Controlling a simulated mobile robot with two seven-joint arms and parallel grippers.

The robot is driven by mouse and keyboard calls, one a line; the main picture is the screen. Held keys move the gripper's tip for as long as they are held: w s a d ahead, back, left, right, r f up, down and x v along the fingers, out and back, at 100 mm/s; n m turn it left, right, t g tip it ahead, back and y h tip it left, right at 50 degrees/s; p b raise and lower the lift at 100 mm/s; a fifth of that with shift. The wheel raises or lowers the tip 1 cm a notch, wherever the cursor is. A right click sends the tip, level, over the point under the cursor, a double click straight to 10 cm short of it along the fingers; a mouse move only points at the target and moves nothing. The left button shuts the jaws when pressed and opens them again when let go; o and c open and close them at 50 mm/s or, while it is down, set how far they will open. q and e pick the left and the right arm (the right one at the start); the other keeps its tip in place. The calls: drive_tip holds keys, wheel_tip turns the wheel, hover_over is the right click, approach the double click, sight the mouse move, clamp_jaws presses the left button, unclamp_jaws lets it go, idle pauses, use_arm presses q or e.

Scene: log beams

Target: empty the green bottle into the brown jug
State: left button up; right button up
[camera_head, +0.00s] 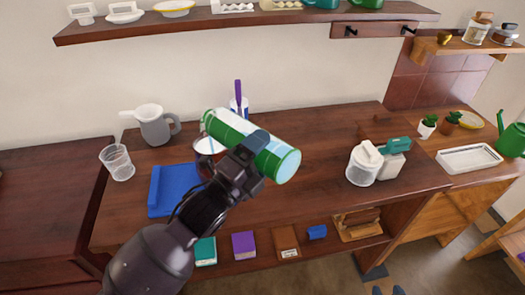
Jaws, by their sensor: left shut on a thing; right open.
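The green bottle (226,126) is a long green cylinder with a white band and a pale round end at the lower right. It is tilted far over, almost lying, above the middle of the counter. My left gripper (254,148) is shut on its side and hides part of it. A rounded vessel with a pale top and dark reddish edge (208,147) stands just behind my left wrist, partly hidden by the arm and the bottle; I cannot tell if it is the brown jug. My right gripper is not in view.
A grey jug (155,127) and a clear glass (117,162) stand at the left. A blue tray (172,190) lies near the vessel. A purple-handled item (239,100) is behind the bottle. A clear lidded jar (363,165) stands right. The counter (325,150) between is bare.

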use_arm(q)
drive_tip(key=shift+r+p, duration=0.3)
use_arm(e)
drive_tip(key=shift+r, duration=0.25)
use_arm(q)
drive_tip(key=shift+r+n+p, duration=0.35)
drive_tip(key=shift+n+p, duration=0.1)
drive_tip(key=shift+n, duration=0.05)
use_arm(e)
drive_tip(key=shift+s+r, duration=0.1)
drive_tip(key=shift+r, duration=0.25)
drive_tip(key=shift+s+f, duration=0.15)
drive_tip(key=shift+f, duration=0.05)
use_arm(q)
drive_tip(key=shift+r+n+y+p, duration=0.3)
drive_tip(key=shift+r+n+p, duration=0.1)
drive_tip(key=shift+p, duration=0.15)
use_arm(e)
drive_tip(key=shift+r, duration=0.35)
idle(2.4)
use_arm(q)
drive_tip(key=shift+r+n, duration=0.15)
drive_tip(key=shift+n, duration=0.15)
use_arm(e)
drive_tip(key=shift+s+d+f, duration=0.1)
drive_tip(key=shift+s+f, duration=0.05)
drive_tip(key=shift+s, duration=0.2)
idle(0.9)
